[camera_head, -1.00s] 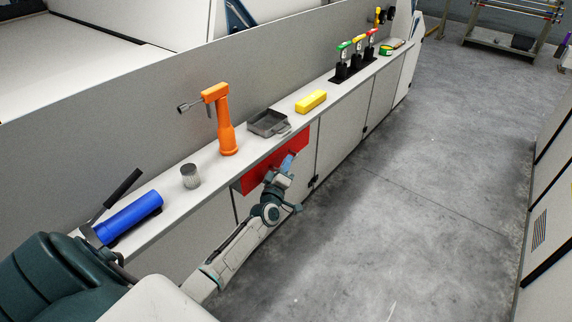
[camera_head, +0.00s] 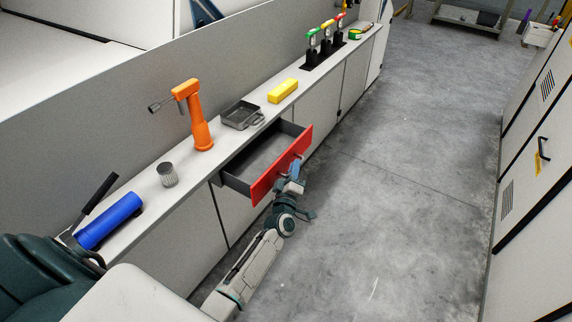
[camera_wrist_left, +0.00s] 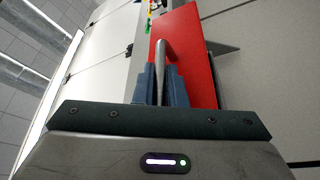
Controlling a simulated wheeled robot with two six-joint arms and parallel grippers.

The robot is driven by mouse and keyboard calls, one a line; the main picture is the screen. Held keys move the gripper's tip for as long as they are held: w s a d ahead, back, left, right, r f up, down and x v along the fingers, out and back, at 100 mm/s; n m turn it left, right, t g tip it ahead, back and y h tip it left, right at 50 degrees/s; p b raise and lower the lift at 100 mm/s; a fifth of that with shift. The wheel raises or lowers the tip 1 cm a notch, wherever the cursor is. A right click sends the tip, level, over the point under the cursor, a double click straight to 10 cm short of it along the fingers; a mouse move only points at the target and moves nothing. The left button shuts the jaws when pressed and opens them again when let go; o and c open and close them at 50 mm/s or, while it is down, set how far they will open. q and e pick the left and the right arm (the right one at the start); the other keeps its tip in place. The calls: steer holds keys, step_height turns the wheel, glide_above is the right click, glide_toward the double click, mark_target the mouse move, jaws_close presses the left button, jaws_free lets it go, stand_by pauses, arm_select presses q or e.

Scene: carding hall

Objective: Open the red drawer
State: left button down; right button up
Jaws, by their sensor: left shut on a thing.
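The red drawer (camera_head: 272,176) stands pulled out from under the counter, and its grey inside shows and looks empty. Its red front also shows in the left wrist view (camera_wrist_left: 190,45). My left gripper (camera_head: 296,170) is at the outer face of the drawer front. In the left wrist view its blue fingers (camera_wrist_left: 161,84) are shut on the drawer's metal bar handle (camera_wrist_left: 162,58). My right gripper is not in view.
On the counter stand an orange tool (camera_head: 200,125), a grey tray (camera_head: 241,115), a yellow block (camera_head: 283,91), a ribbed metal cup (camera_head: 167,174) and a blue cylinder (camera_head: 110,220). Cabinets (camera_head: 535,180) line the right side. The grey floor (camera_head: 400,180) between is clear.

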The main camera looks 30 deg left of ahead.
arm_select(q)
steer(key=c, duration=1.5)
jaws_free()
